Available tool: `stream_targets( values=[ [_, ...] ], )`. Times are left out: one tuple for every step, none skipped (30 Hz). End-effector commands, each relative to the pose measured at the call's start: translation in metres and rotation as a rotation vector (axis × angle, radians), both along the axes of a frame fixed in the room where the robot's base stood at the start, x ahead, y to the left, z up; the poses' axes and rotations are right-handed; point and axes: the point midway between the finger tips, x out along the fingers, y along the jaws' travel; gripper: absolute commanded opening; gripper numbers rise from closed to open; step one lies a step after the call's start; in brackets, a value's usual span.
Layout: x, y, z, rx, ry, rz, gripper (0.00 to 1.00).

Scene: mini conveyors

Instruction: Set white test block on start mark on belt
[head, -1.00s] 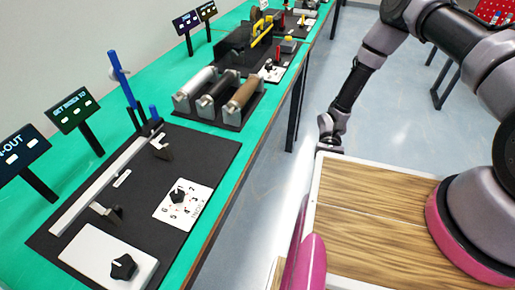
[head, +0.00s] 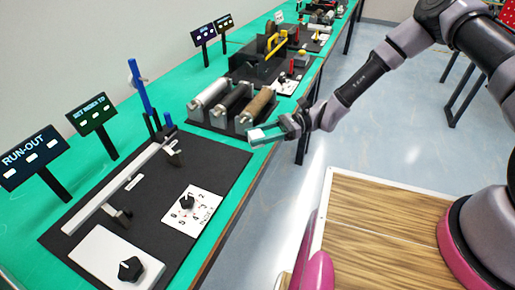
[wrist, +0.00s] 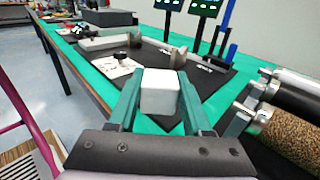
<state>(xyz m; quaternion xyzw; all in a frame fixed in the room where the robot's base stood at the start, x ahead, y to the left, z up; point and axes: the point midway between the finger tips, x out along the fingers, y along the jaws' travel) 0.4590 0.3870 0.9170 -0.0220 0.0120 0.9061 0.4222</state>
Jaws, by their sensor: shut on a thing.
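My gripper (head: 266,137) is shut on the white test block (wrist: 160,92), which sits between the two green fingers in the wrist view. In the head view the block (head: 256,134) shows small and pale at the fingertips. The gripper is in the air near the bench's front edge, close to a stand of silver, black and brown rollers. I cannot make out a belt with a start mark for sure in either view.
A black board (head: 150,250) holds a light rail (head: 115,190), a numbered dial plate (head: 196,208) and a white knob panel. Behind it stand a blue post (head: 139,85) and dark signs, one reading RUN-OUT (head: 35,158). The roller stand (head: 260,118) and yellow-and-black devices (head: 274,42) lie farther along the green bench.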

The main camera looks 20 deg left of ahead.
Motion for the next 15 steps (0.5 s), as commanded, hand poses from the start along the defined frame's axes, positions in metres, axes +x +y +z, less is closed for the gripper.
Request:
stream_targets(
  values=[
    [0.000, 0.000, -0.004, 0.000, 0.000, 0.000, 0.00],
    [0.000, 0.000, -0.006, 0.000, 0.000, 0.000, 0.00],
    [0.000, 0.000, -0.008, -0.001, 0.001, 0.001, 0.00],
    [0.000, 0.000, -0.011, -0.001, 0.001, 0.001, 0.00],
    [0.000, 0.000, -0.014, -0.001, 0.001, 0.001, 0.00],
    [0.000, 0.000, -0.019, -0.001, 0.001, 0.001, 0.00],
    [0.000, 0.000, -0.024, -0.001, 0.001, 0.001, 0.00],
    [-0.001, 0.000, -0.029, -0.001, 0.002, 0.001, 0.00],
    [0.000, 0.000, -0.034, -0.001, 0.002, 0.001, 0.00],
    [0.000, 0.000, -0.038, -0.001, 0.002, 0.001, 0.00],
    [0.000, 0.000, -0.041, -0.001, 0.002, 0.001, 0.00],
    [0.000, 0.000, -0.043, 0.000, 0.001, 0.001, 0.00],
    [0.000, 0.000, -0.043, 0.000, 0.000, 0.001, 0.00],
    [0.000, 0.000, -0.043, 0.000, 0.000, 0.001, 0.00],
    [0.000, 0.000, -0.043, 0.000, 0.000, 0.001, 0.00]
  ],
)
